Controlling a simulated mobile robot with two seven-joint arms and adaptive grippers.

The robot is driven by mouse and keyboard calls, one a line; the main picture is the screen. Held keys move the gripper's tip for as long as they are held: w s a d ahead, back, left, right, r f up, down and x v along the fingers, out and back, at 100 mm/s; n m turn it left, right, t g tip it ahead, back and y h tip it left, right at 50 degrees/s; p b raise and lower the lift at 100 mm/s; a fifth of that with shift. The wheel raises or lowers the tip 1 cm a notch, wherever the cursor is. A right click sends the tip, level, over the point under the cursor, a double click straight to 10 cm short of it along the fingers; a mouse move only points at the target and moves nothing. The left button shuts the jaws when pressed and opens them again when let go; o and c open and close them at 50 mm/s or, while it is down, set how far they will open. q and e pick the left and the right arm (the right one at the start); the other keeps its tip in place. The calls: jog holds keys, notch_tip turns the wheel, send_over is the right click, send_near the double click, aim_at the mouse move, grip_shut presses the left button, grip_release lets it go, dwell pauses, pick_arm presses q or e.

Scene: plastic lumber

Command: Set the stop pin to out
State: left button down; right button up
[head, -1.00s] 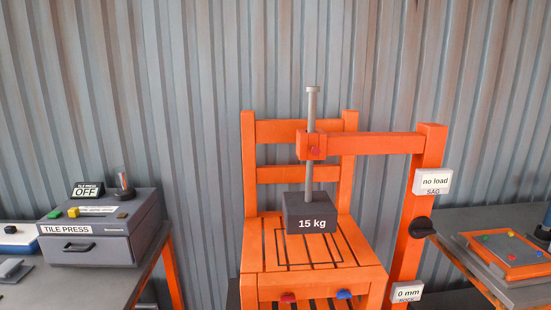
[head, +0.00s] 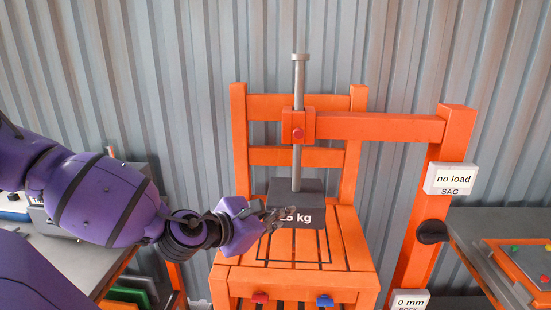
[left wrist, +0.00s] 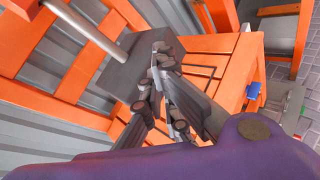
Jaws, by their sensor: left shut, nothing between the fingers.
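An orange chair (head: 250,279) stands under an orange test frame (head: 385,127). A grey rod (head: 298,85) passes through the frame's block, which bears a red knob (head: 298,134). None of the parts is labelled as the stop pin; this red knob may be it. A dark 15 kg weight (head: 312,190) is at the rod's lower end, over the seat. My left gripper (head: 283,216) is shut and empty in front of the weight, covering part of its label. In the left wrist view the shut fingers (left wrist: 161,58) overlap the weight (left wrist: 120,75); contact is unclear. My right gripper is not in view.
A red knob (head: 260,297) and a blue knob (head: 324,301) are on the chair's front. Signs read "no load" (head: 450,179) and "0 mm" (head: 410,300). A black knob (head: 432,231) is on the post. A table with an orange panel (head: 525,265) is at right.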

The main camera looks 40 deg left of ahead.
aim_at(298, 130)
pick_arm(q)
jog(key=s+a+r+m+t+y, duration=0.1)
jog(key=a+r+m, duration=0.25)
jog(key=r, duration=0.45)
jog(key=s+a+r+m+t+y, duration=0.15)
jog(key=r+m, duration=0.25)
jog(key=r, duration=0.5)
jog(key=w+a+b, duration=0.1)
jog(key=w+b, duration=0.1)
jog(key=w, duration=0.8)
jog(key=shift+a+f, duration=0.15)
jog(key=shift+f, duration=0.3)
jog(key=shift+f, duration=0.1)
